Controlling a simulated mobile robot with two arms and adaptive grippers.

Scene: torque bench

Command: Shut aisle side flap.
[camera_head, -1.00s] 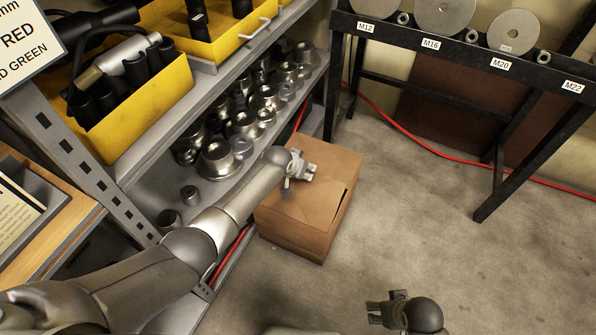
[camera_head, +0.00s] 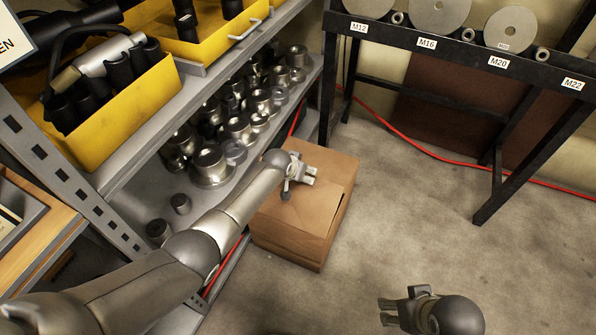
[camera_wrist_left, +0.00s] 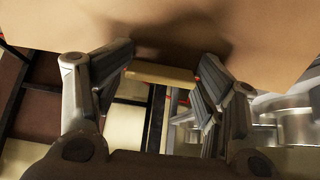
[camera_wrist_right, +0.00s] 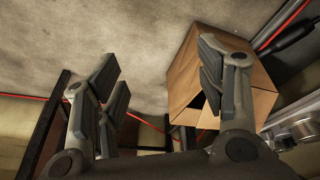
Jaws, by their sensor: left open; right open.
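A brown cardboard box (camera_head: 313,232) stands on the floor beside the shelf's lower end. Its top looks mostly covered, with a narrow dark gap near the right edge, the side facing the open floor. The right wrist view shows the box (camera_wrist_right: 184,78) with a dark opening at an edge. My left gripper (camera_head: 309,175) is open over the top of the box. In the left wrist view cardboard (camera_wrist_left: 170,20) fills the top, close to the open fingers; I cannot tell whether they touch. My right gripper (camera_head: 386,312) is open and empty, apart from the box, over the floor.
A metal shelf (camera_head: 140,160) with sockets and yellow bins (camera_head: 120,125) stands left of the box. A black rack (camera_head: 450,55) with discs stands behind, right. A red cable (camera_head: 420,148) runs along the floor. The floor (camera_head: 420,220) right of the box is clear.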

